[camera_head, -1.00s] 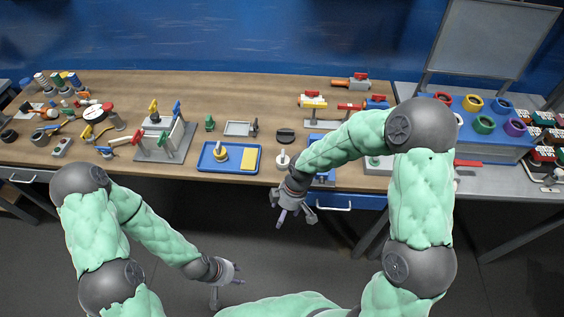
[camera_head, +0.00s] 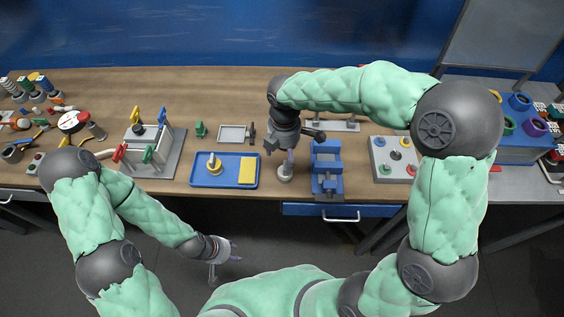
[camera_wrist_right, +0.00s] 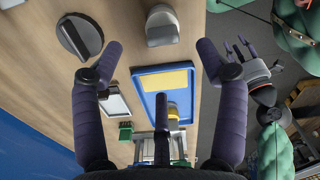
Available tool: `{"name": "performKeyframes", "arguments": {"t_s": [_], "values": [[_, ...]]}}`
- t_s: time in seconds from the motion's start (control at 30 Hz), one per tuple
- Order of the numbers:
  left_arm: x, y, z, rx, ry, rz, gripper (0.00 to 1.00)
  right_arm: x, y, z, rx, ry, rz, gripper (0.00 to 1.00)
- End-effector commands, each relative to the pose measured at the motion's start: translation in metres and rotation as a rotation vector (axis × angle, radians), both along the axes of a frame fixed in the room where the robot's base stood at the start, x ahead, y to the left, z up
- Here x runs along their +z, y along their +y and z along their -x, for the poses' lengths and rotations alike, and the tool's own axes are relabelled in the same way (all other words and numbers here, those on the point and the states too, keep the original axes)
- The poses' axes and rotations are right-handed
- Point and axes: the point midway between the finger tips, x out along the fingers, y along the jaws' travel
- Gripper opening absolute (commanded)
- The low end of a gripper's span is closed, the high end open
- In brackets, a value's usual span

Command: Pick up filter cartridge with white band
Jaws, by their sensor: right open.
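No cartridge with a clear white band can be made out. A small pale grey upright piece on a round base (camera_head: 285,172) stands near the table's front edge, right of the blue tray. In the right wrist view, the same piece seems to be the grey block with a pale end (camera_wrist_right: 162,26); I cannot tell whether it is the cartridge. My right gripper (camera_head: 280,148) is just above and behind it in the head view. Its fingers are spread and empty in the wrist view (camera_wrist_right: 160,60). My left gripper (camera_head: 226,250) hangs low before the table, fingers apart and empty.
The blue tray (camera_head: 198,181) holds a yellow block (camera_head: 247,172) and a ringed post. A blue fixture (camera_head: 327,168) stands close on the right. A black round knob (camera_wrist_right: 80,38) lies near the right gripper. Several banded cylinders (camera_head: 40,84) stand far left.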

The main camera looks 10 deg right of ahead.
Motion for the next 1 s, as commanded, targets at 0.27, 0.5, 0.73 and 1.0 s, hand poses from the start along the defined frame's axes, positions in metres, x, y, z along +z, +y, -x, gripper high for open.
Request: {"name": "performKeyframes", "arguments": {"t_s": [0.27, 0.5, 0.73, 1.0], "values": [[-0.012, 0.000, 0.001, -0.001, 0.002, 0.000, 0.40, -0.037, 0.000, 0.001, -0.001, 0.003, 0.000, 0.74], [-0.018, 0.000, 0.001, 0.000, 0.001, 0.000, 0.40, -0.057, 0.000, 0.000, -0.002, 0.000, -0.001, 0.74], [-0.031, 0.000, 0.001, 0.000, 0.001, 0.000, 0.40, -0.083, -0.002, 0.002, -0.001, 0.002, 0.000, 0.74], [-0.040, 0.000, 0.001, 0.000, 0.001, 0.000, 0.40, -0.108, -0.003, 0.002, -0.002, 0.001, -0.001, 0.74]]}}
